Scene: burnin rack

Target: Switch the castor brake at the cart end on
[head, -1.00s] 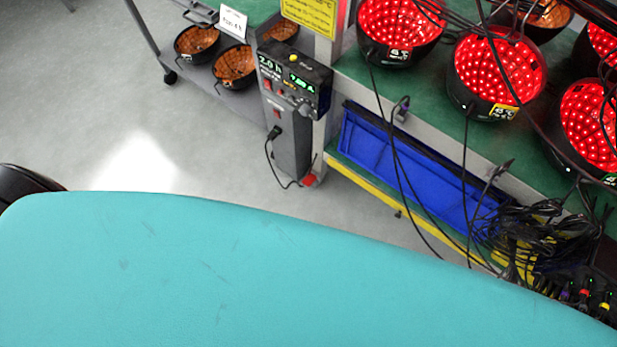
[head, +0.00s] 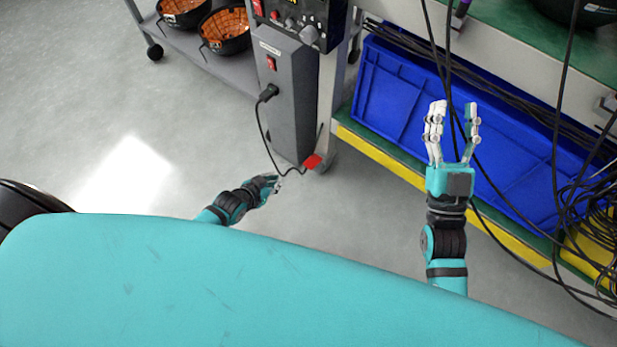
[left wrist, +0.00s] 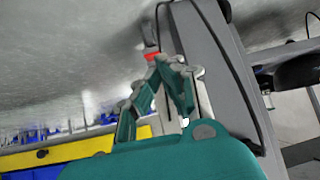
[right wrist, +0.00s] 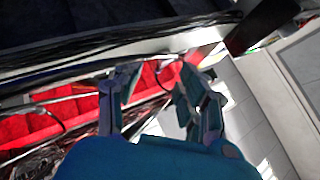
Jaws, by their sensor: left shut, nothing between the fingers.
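The red castor brake pedal (head: 313,161) sits low by the floor at the foot of the rack's end post, beside a castor (head: 328,167). It also shows in the left wrist view as a red patch (left wrist: 152,56) just beyond the fingertips. My left gripper (head: 277,182) is shut and empty, low over the floor to the left of the pedal and apart from it in the head view. Whether it touches the pedal in the wrist view is unclear. My right gripper (head: 453,108) is open and empty in front of the blue bin, fingers pointing up the picture.
A grey power unit (head: 285,110) with a plugged black cable (head: 262,135) stands just above the pedal; the cable hangs near my left gripper. A blue bin (head: 390,85), yellow edge (head: 375,150) and loose cables (head: 590,215) lie right. Open floor (head: 120,130) is at left.

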